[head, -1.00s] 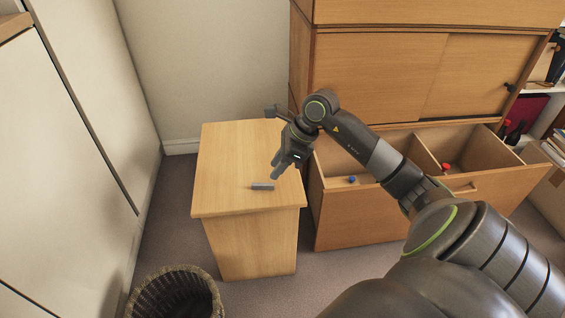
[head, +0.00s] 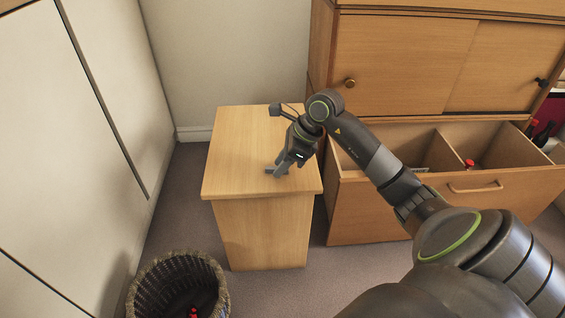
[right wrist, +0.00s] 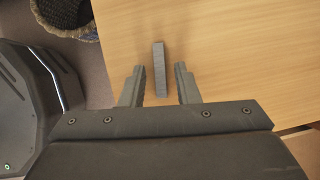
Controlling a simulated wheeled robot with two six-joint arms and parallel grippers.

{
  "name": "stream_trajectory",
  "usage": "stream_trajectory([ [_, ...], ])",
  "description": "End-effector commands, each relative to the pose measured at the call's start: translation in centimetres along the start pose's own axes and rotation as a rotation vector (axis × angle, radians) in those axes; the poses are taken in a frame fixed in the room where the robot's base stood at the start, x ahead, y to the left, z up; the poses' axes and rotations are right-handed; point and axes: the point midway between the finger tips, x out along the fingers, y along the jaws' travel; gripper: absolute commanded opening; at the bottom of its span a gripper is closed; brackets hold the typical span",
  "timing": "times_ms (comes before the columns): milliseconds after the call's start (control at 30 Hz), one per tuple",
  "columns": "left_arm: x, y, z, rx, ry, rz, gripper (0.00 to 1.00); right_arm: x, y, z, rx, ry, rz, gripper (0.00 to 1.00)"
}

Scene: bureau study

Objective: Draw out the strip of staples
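The strip of staples (head: 270,171) is a small grey bar lying on the light wooden cabinet top (head: 240,140). In the right wrist view the strip (right wrist: 159,68) lies lengthwise between the two fingers, with a gap on each side. My right gripper (right wrist: 159,72) is open around it, and the strip's far end reaches beyond the fingertips. In the head view my right gripper (head: 280,168) is down at the cabinet top and partly hides the strip. My left gripper is not in view.
A woven basket (head: 150,285) with red items inside stands on the floor at front left. An open, divided drawer (head: 400,205) of the large wooden cupboard is right of the small cabinet; a red-topped item (head: 469,163) is inside. White panels (head: 60,150) close the left side.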

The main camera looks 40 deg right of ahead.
Motion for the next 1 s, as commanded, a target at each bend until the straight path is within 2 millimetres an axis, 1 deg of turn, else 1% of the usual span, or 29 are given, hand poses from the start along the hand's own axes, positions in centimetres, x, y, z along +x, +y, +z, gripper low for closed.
stream_trajectory([
  [33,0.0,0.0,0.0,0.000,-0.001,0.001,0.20,0.0,0.0,0.0,0.000,0.000,0.000,0.22],
  [200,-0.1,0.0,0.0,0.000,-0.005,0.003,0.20,0.0,0.0,0.0,0.000,0.000,0.000,0.00],
  [633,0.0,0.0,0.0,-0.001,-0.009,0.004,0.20,-0.2,0.0,0.1,0.000,0.000,0.000,0.00],
  [1000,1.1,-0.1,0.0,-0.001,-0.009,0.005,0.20,-1.8,0.0,0.9,0.000,0.001,-0.001,0.00],
])
